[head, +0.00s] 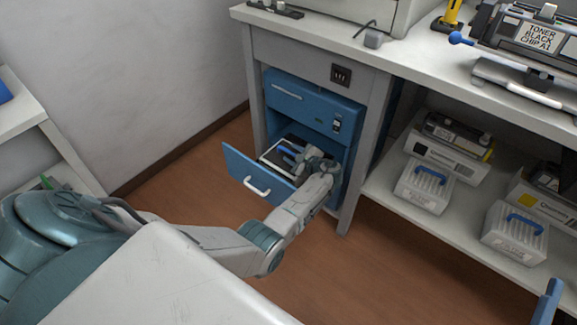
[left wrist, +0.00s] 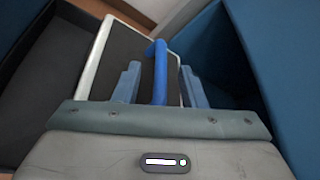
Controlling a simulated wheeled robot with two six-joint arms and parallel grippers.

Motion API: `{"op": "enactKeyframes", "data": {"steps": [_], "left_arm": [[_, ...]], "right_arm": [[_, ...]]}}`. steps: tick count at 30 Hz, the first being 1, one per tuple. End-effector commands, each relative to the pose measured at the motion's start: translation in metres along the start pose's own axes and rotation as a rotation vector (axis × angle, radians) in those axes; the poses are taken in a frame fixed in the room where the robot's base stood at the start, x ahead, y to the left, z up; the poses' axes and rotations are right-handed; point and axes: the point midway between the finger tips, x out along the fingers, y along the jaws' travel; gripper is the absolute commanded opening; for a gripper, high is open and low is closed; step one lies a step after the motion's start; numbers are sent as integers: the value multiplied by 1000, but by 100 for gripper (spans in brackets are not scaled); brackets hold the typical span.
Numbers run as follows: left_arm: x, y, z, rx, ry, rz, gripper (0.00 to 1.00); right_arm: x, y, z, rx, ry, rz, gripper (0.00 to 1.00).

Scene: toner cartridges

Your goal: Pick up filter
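A filter (left wrist: 128,62) with a dark face, a white frame and a blue handle (left wrist: 160,70) lies in the open blue drawer; its pale frame also shows in the head view (head: 270,155). My left gripper (head: 289,151) reaches down into the drawer. In the left wrist view its two blue fingers (left wrist: 160,86) are open, one on each side of the handle, with a gap on both sides. The near end of the handle is hidden by the gripper body. A blue finger-like part, seemingly of my right gripper (head: 548,302), shows at the lower right edge; its state is unclear.
The drawer front (head: 258,180) with a white pull stands out from the blue cabinet (head: 312,105) under the bench. Two white ribbed units with blue handles (head: 424,190) (head: 515,237) and boxes sit on the lower shelf. The brown floor in front is clear.

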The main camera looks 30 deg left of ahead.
Motion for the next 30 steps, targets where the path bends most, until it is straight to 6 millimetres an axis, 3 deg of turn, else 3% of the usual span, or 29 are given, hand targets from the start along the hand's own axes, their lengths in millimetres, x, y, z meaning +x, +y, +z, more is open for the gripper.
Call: {"op": "enactKeyframes", "data": {"steps": [9,15,30], "left_arm": [[3,0,0,-1,1,0,36],[3,0,0,-1,1,0,0],[3,0,0,-1,1,0,0]], "right_arm": [[1,0,-5,-4,26,-1,57],[1,0,-4,-3,25,-1,57],[1,0,-4,-3,23,-1,57]]}}
